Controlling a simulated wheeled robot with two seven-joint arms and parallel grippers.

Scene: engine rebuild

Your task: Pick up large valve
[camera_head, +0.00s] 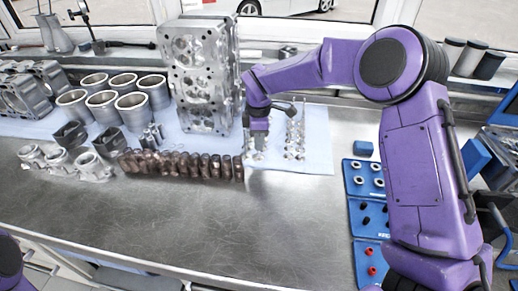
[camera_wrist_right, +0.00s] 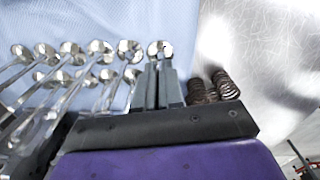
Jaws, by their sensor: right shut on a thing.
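Several shiny metal valves (camera_head: 297,140) lie on a light blue cloth (camera_head: 319,150) in the head view. My right gripper (camera_head: 257,141) reaches down to the left end of this group. In the right wrist view, the valves (camera_wrist_right: 101,47) show round heads and thin stems on the cloth. My right gripper (camera_wrist_right: 158,82) has its fingers close together there, shut on a large valve (camera_wrist_right: 160,47). That valve's round head shows just beyond the fingertips, and its stem is mostly hidden by them. My left gripper is out of view.
A row of coppery springs (camera_head: 180,166) stands close to the left of my right gripper. A tall metal cylinder head (camera_head: 197,75) stands behind it. Blue trays (camera_head: 366,213) with small parts lie at right. The front of the steel bench (camera_head: 215,225) is clear.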

